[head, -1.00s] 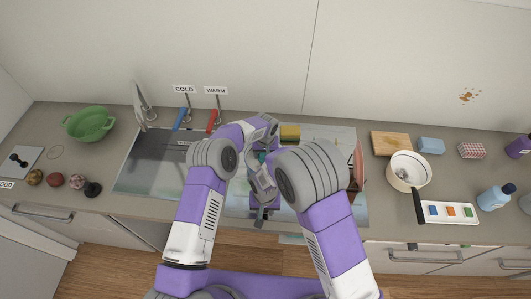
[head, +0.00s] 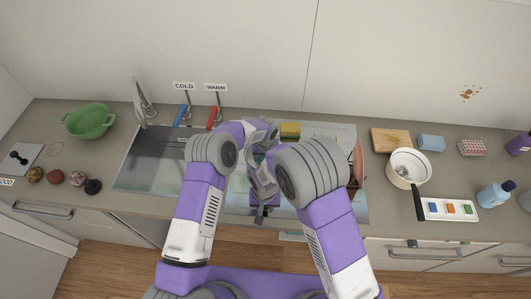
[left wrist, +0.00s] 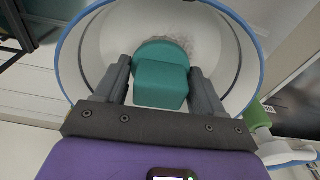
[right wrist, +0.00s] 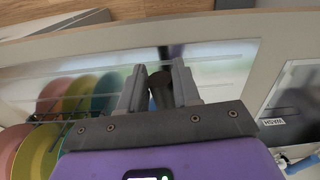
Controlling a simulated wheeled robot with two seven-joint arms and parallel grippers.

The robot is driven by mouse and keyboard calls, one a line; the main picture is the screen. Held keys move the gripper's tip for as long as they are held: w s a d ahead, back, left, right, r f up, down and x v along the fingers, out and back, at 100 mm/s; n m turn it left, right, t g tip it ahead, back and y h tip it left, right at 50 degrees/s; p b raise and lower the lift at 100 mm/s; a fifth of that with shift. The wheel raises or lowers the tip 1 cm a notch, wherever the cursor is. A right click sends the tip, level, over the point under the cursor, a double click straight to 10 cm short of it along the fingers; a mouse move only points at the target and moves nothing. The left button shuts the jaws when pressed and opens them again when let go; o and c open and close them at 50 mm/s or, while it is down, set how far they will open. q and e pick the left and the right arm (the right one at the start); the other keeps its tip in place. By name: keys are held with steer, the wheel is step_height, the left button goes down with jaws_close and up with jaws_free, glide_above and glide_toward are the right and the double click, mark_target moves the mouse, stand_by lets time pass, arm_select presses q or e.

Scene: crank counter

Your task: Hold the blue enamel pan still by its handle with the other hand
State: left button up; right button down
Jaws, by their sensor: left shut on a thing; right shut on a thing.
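The blue enamel pan (left wrist: 87,45) shows in the left wrist view, with a white inside, a blue rim and a brownish stain on its floor. My left gripper (left wrist: 161,85) is shut on a teal scrubber (left wrist: 160,80) inside the pan; whether the scrubber touches the floor I cannot tell. In the head view my arms hide most of the pan. My right gripper (head: 260,210) is low over the counter's front side. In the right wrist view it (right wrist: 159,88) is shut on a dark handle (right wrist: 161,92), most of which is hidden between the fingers.
The sink (head: 150,165) lies left of my arms. Colored plates (right wrist: 75,95) stand in a rack. To the right are a cream saucepan (head: 408,168), a cutting board (head: 391,141) and a white tray (head: 447,209).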

arm_select(q)
steer(key=shift+s, duration=0.7)
steer(key=shift+f, duration=0.15)
steer(key=shift+w, duration=0.1)
steer(key=shift+w+a, duration=0.1)
steer(key=shift+w, duration=1.55)
steer(key=shift+s, duration=0.1)
steer(key=shift+s+f, duration=0.15)
steer(key=shift+s, duration=1.7)
steer(key=shift+s, duration=0.1)
